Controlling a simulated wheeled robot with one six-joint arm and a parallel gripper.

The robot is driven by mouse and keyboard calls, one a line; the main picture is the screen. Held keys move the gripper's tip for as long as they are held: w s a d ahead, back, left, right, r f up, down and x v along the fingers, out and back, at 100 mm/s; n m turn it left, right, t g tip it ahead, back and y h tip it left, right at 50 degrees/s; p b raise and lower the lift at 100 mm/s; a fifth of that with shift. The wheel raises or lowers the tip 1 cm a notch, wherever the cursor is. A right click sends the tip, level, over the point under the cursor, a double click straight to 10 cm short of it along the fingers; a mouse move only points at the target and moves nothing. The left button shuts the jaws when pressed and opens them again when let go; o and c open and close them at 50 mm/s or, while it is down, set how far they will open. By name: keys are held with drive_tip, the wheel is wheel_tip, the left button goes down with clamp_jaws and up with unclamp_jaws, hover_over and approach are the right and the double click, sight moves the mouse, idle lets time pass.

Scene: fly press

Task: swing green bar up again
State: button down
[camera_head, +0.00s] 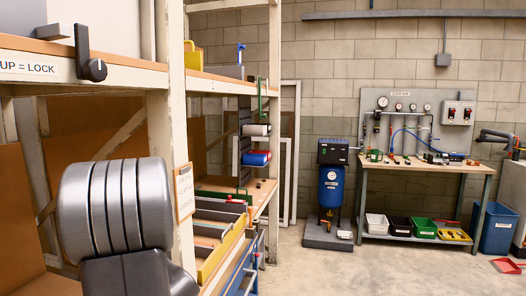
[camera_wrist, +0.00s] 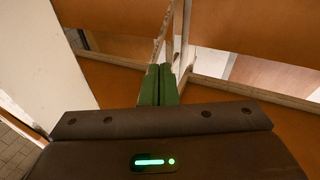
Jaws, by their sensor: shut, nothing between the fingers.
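My gripper (camera_wrist: 160,68) shows in the wrist view. Its two green fingers are together, with nothing held between them. They point toward a pale upright and brown boards; I cannot tell whether they touch anything. The head view does not show the fingers. In the head view, a thin green upright piece (camera_head: 260,98) stands at the shelf's far front edge, and a green strip (camera_head: 222,195) lies lower, behind the trays. I cannot tell whether either is the green bar. No other bar-like green thing is clear in the wrist view.
A shelf post (camera_head: 169,130) stands close in front. A dark lever (camera_head: 92,68) sits beside an "UP = LOCK" label (camera_head: 28,68) on the upper shelf edge. A workbench (camera_head: 440,167) and blue bin (camera_head: 497,230) stand at the back right.

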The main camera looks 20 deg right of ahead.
drive_tip(key=s+d+r+m+t+h, duration=0.1)
drive_tip(key=d+r+m+t+h, duration=0.25)
drive_tip(key=r+m+h, duration=0.45)
drive_tip(key=s+d+r+m+t+h, duration=0.1)
drive_tip(key=d+r+m+t+h, duration=0.3)
drive_tip(key=r, duration=0.6)
drive_tip(key=s+r+m+g+h, duration=0.2)
drive_tip(key=s+m+g+h, duration=0.2)
drive_tip(key=m+h, duration=0.3)
drive_tip(key=s+d+r+m+g+h, duration=0.1)
drive_tip(key=s+m+g+h, duration=0.3)
drive_tip(key=m, duration=1.1)
drive_tip(key=r+g+h, duration=0.1)
drive_tip(key=g+h, duration=0.2)
drive_tip(key=shift+s+d+r+m, duration=0.15)
drive_tip(key=shift+d+r+m, duration=0.1)
drive_tip(key=shift+m, duration=0.15)
drive_tip(key=shift+g, duration=0.25)
